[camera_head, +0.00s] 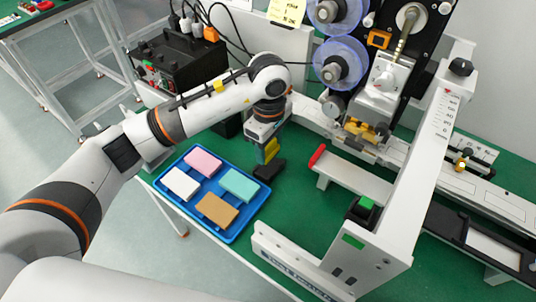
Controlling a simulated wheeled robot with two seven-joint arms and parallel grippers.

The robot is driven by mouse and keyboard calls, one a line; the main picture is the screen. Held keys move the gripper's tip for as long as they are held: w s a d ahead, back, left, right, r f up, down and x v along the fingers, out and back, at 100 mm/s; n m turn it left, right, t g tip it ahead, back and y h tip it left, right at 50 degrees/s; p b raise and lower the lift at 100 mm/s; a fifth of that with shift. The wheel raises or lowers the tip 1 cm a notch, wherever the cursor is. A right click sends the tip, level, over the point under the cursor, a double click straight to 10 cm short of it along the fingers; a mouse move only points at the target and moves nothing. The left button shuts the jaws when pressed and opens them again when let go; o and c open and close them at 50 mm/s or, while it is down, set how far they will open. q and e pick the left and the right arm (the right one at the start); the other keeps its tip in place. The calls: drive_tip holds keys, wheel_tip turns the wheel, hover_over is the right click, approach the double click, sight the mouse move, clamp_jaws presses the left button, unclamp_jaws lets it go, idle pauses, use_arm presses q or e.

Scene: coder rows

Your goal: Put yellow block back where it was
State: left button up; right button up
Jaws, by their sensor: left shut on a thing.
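My left gripper (266,158) comes in from the left and points down just beyond the upper right edge of a blue tray (232,238). It is shut on the yellow block (272,149), which is partly hidden by the gripper. The tray holds a pink block (203,162), a white block (180,184), a teal block (239,185) and a brown block (217,209). My right gripper is not in view.
A grey-framed coder machine (392,235) with blue reels (341,62) fills the right side. A black box (182,66) with cables stands behind my arm. The green table (285,215) is bare between the tray and the machine.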

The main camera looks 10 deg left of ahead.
sight(269, 156)
use_arm(q)
wheel_tip(269, 156, down, 4)
drive_tip(key=shift+r, duration=0.1)
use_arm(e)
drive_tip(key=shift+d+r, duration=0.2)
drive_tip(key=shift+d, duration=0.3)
use_arm(q)
drive_tip(key=shift+d, duration=0.1)
drive_tip(key=shift+f, duration=0.2)
drive_tip(key=o, duration=1)
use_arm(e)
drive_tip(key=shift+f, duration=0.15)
